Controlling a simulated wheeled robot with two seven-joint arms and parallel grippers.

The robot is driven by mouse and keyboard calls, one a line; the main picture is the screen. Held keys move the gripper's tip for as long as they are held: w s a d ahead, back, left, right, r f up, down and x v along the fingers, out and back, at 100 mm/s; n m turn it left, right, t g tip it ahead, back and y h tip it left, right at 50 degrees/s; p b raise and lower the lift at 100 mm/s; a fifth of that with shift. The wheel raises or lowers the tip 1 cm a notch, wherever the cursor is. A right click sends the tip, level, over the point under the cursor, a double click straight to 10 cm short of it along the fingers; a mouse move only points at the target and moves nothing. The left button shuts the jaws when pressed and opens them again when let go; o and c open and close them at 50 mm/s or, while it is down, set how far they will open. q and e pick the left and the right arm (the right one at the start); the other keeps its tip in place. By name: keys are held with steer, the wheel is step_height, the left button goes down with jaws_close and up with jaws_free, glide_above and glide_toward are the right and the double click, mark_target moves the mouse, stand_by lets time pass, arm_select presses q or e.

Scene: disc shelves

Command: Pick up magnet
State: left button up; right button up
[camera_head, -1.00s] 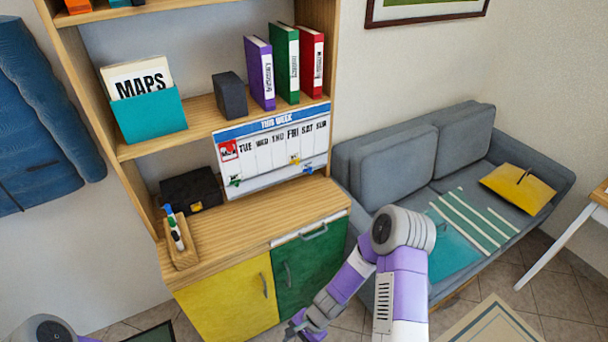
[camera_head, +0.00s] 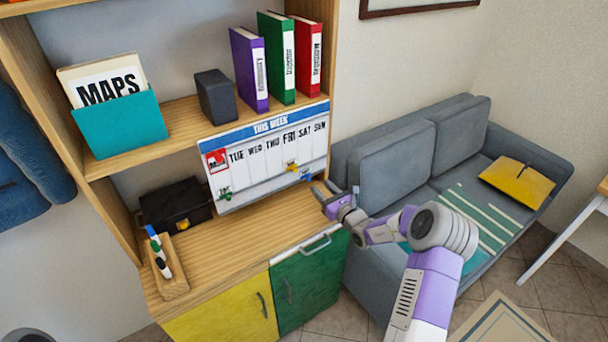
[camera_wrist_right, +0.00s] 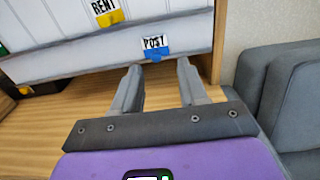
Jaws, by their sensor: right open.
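A whiteboard weekly planner (camera_head: 262,178) leans upright on the cabinet top. Small magnets sit on it: a blue one (camera_head: 306,174) at its lower right, a yellow one (camera_head: 291,166) to its left, and a green one (camera_head: 225,193) at the lower left. In the right wrist view, the blue magnet (camera_wrist_right: 154,56) is at a "POST" card and the yellow magnet (camera_wrist_right: 110,18) at a "RENT" card. My right gripper (camera_wrist_right: 159,67) is open and empty, its fingertips just short of the blue magnet. It also shows in the head view (camera_head: 324,188). My left gripper is out of view.
A black box (camera_head: 176,203) and a pen holder (camera_head: 172,278) stand left on the wooden top (camera_head: 237,240). The shelf above holds a teal file, a dark block and binders. A grey sofa (camera_head: 390,150) is at the right.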

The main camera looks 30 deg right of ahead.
mark_target(310, 180)
steer(key=w, duration=0.1)
steer(key=w+b, duration=0.1)
steer(key=w, duration=0.1)
steer(key=w+a, duration=0.1)
steer(key=w, duration=0.1)
steer(key=shift+w+f, duration=0.2)
steer(key=shift+f, duration=0.2)
steer(key=shift+w, duration=0.25)
steer(key=shift+r, duration=0.1)
steer(key=shift+c, duration=0.2)
jaws_close()
